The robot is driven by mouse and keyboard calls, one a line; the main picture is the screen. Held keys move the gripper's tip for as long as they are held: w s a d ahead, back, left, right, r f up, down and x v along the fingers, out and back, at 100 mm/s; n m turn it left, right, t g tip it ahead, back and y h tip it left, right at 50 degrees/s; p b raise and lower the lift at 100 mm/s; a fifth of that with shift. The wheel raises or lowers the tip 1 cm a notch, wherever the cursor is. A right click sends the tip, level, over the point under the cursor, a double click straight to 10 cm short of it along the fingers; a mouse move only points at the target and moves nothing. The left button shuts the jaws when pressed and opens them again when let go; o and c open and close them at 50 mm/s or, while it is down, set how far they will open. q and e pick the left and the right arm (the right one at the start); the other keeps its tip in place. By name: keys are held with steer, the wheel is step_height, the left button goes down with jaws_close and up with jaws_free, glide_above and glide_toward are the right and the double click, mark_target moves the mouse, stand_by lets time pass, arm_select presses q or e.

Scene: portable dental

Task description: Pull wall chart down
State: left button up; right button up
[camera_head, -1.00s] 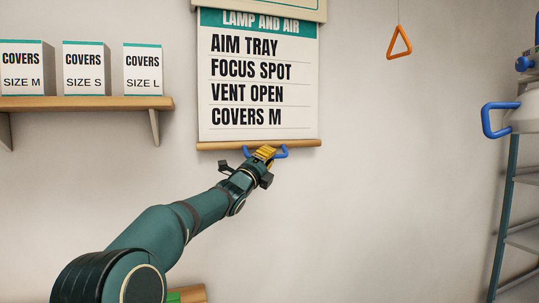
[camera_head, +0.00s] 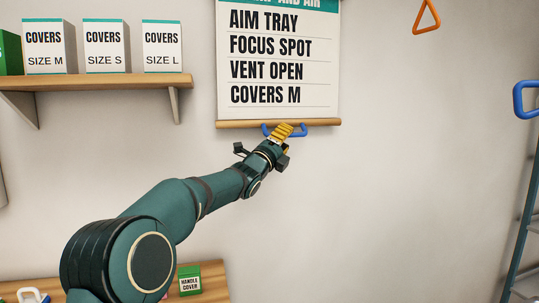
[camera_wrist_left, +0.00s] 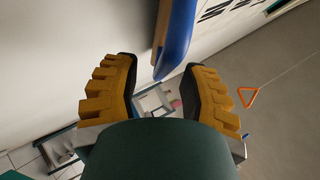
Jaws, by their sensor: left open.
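The wall chart (camera_head: 275,106) hangs on the wall, printed with lines such as "AIM TRAY" and "COVERS M". A wooden bar (camera_head: 235,125) runs along its bottom edge, with a blue handle (camera_head: 304,131) below it. My left gripper (camera_head: 284,130) is at the handle in the head view and overlaps its middle. In the left wrist view my left gripper (camera_wrist_left: 160,85) is open, its yellow-padded fingers apart. The blue handle (camera_wrist_left: 178,38) shows there just beyond the fingertips, toward the gap between them. Contact cannot be told. My right gripper is not in view.
A wooden shelf (camera_head: 95,83) with several cover boxes is on the left wall. An orange triangle pull (camera_head: 427,17) hangs at upper right. A rack with a blue handle (camera_head: 524,99) stands at the right edge. A green box (camera_head: 190,280) sits on a lower surface.

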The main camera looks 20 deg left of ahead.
arm_select(q)
steer(key=v, duration=1)
steer(key=shift+s, duration=0.1)
steer(key=d+f+n+g+y, duration=0.15)
steer(key=f+n, duration=0.25)
steer(key=f, duration=0.6)
steer(key=d+f+n+g, duration=0.2)
steer(key=f+n+g, duration=0.1)
steer(key=f, duration=0.6)
steer(key=d+f+n+g+y, duration=0.15)
steer(key=f+n, duration=0.25)
steer(key=f, duration=0.6)
steer(key=s+d+f+n+g, duration=0.2)
steer(key=s+f+n+g, duration=0.15)
steer(key=f, duration=0.55)
steer(key=s+d+f+n+g, duration=0.2)
steer(key=s+f+n, duration=0.25)
steer(key=f, duration=0.45)
steer(key=s+d+f+n+g, duration=0.1)
steer(key=s+f+n+g, duration=0.2)
steer(key=s+f, duration=0.2)
steer(key=s+d+f+n+g, duration=0.2)
steer(key=s+f, duration=0.3)
steer(key=s, duration=0.7)
steer(key=s+d+f+n+g, duration=0.2)
steer(key=s+f, duration=0.3)
steer(key=s, duration=0.4)
steer(key=shift+d+f+n+g+h, duration=0.15)
steer(key=shift+d+n+g+h, duration=0.15)
steer(key=shift+n+g, duration=0.6)
